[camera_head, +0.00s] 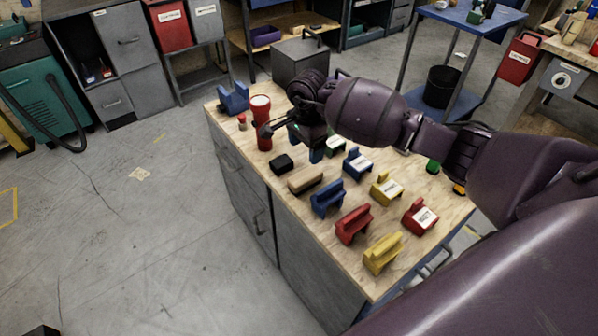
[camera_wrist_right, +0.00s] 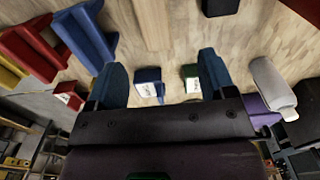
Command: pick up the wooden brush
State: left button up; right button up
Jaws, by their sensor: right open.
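The wooden brush (camera_head: 306,180) looks like a tan block lying on the workbench, between a black block and a blue holder. In the right wrist view, the brush (camera_wrist_right: 153,22) shows at the top, cut by the frame edge and beyond the fingertips. My right gripper (camera_head: 303,146) is over the bench, behind the brush as the head view sees it. In the wrist view its blue fingers (camera_wrist_right: 162,75) stand wide apart with nothing held between them. The wrist hides part of the bench behind it. My left gripper is in neither view.
A black block (camera_head: 282,163) and a blue holder (camera_head: 328,198) flank the brush. Red (camera_head: 353,224) and yellow (camera_head: 382,254) holders stand nearer the front. A red flashlight-like object (camera_head: 261,120) stands upright left of the gripper. Several labelled blocks stand at right.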

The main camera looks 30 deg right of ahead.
aim_at(305, 175)
jog(key=shift+s+f, duration=0.15)
jog(key=shift+f, duration=0.4)
jog(key=f, duration=0.3)
jog(key=shift+s+a+f+b, duration=0.1)
jog(key=shift+s+f+b, duration=0.1)
jog(key=shift+f+b, duration=0.1)
jog(key=shift+f, duration=0.55)
jog(key=f, duration=0.4)
jog(key=shift+s+a+b, duration=0.1)
jog(key=shift+a+b, duration=0.1)
jog(key=shift+b, duration=0.1)
jog(key=shift+f, duration=0.35)
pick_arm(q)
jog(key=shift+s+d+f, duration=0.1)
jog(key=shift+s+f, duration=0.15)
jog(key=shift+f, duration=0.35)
